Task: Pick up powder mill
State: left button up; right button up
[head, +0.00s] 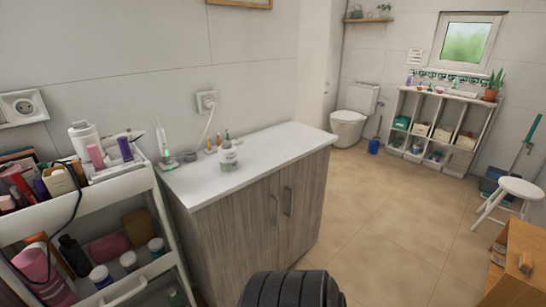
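I cannot tell for sure which item is the powder mill. A white cosmetics cart (110,189) stands at the left, its upper tray crowded with small items. On it are a white cylindrical container (85,140), a pink tube (96,156), a dark purple tube (125,148) and a tan box (58,182). The lower shelf holds a pink bottle (38,270), a dark bottle (74,255) and white-lidded jars (101,276). Neither of my grippers is in view.
A wooden cabinet (245,230) with a white top stands right of the cart, bearing a pump bottle (228,156) and an electric toothbrush (164,145). A cable hangs over the cart's front. The tiled floor is open toward the toilet (350,118). A stool (512,188) stands right.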

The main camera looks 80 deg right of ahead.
aim_at(228, 159)
jog(key=z, duration=2.15)
